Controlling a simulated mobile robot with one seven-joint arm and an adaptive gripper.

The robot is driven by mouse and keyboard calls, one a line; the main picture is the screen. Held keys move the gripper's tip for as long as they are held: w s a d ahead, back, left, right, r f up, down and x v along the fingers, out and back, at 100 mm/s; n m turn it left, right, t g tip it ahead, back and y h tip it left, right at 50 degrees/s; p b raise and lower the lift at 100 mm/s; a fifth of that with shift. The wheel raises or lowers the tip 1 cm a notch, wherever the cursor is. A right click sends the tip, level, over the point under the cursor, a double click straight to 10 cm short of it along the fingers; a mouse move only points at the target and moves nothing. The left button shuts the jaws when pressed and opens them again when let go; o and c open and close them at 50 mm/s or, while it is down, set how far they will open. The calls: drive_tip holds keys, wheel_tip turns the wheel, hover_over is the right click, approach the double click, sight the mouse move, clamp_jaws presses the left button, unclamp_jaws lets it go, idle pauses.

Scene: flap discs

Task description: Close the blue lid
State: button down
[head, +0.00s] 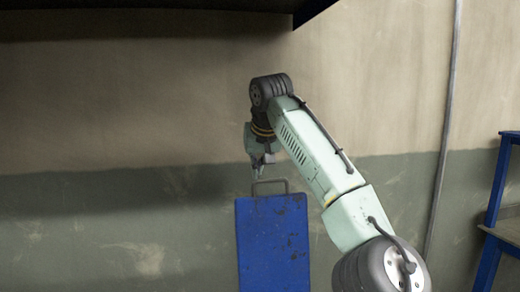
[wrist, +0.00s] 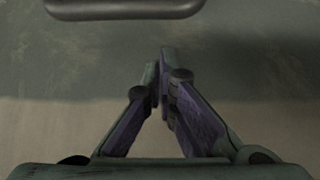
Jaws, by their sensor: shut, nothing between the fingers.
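The blue lid (head: 272,245) stands upright in the lower middle of the head view, with scuffs on its face. A grey metal handle (head: 270,183) rises from its top edge. My gripper (head: 260,172) is just above the handle in the head view; I cannot tell whether it touches it. In the wrist view my gripper (wrist: 160,58) has its fingertips together and empty. A dark rounded bar, which looks like the handle (wrist: 125,8), crosses the top of the wrist view, apart from the fingertips. Whatever the lid belongs to is out of view below.
A wall (head: 120,110), beige above and grey-green below, stands behind the lid. A dark overhang (head: 150,22) spans the top left. A blue frame (head: 492,215) stands at the right edge. A thin pipe (head: 446,120) runs down the wall.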

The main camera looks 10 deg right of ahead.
drive_tip(key=s, duration=0.4)
drive_tip(key=shift+r, duration=0.3)
drive_tip(key=shift+f, duration=0.1)
